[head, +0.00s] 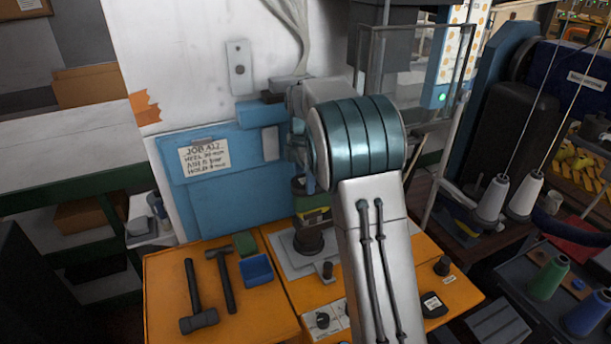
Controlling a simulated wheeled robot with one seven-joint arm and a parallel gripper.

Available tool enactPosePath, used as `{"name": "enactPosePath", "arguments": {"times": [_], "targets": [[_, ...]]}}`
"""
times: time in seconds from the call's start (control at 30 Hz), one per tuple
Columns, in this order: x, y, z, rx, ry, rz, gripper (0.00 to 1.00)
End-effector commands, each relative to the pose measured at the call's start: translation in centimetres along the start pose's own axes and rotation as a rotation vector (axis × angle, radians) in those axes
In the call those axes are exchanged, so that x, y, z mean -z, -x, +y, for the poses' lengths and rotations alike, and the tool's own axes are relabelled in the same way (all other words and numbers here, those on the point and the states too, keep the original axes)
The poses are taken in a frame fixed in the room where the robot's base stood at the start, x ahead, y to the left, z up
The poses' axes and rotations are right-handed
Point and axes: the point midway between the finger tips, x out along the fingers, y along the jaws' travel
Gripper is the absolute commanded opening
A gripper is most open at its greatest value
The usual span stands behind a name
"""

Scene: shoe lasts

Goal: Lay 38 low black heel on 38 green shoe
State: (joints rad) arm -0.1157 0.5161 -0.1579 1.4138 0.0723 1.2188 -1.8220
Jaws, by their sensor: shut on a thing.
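My arm crosses the middle of the head view and hides much of the bench behind it. My gripper's fingers, and anything between them, are not visible behind the arm. A dark green thing with a yellowish band (314,216) stands above a black round post (308,240), partly covered by my arm. I cannot tell whether it is the 38 green shoe. A small black piece with a white label (433,304) lies right of my arm; its print is too small to read. I cannot pick out the 38 low black heel.
The orange bench (235,312) holds two dark hammers (198,300) (224,280), a green block (245,243) and a blue tray (257,270) at left. A blue board (225,195) stands behind. At right are thread cones (491,198) and a dark machine.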

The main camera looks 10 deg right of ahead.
Motion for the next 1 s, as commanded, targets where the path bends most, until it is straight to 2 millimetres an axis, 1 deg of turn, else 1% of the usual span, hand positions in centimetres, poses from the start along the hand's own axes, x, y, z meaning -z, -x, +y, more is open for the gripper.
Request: {"name": "enactPosePath", "arguments": {"times": [0.07,0.1,0.17,0.2,0.47,0.57,0.67,1.0], "targets": [[0.0,0.0,0.0,0.001,0.0,0.0,0.36],[0.0,0.0,0.0,0.001,0.0,0.0,0.64],[0.0,0.0,0.0,0.001,0.0,0.0,0.81],[0.0,0.0,0.0,0.001,0.0,0.0,0.84],[0.0,0.0,0.0,0.0,0.0,0.0,0.84],[0.0,0.6,0.0,0.0,0.0,0.0,0.84],[0.0,1.9,0.1,-0.002,0.0,-0.001,0.84],[0.0,9.7,0.1,-0.003,0.0,-0.001,0.84]]}}
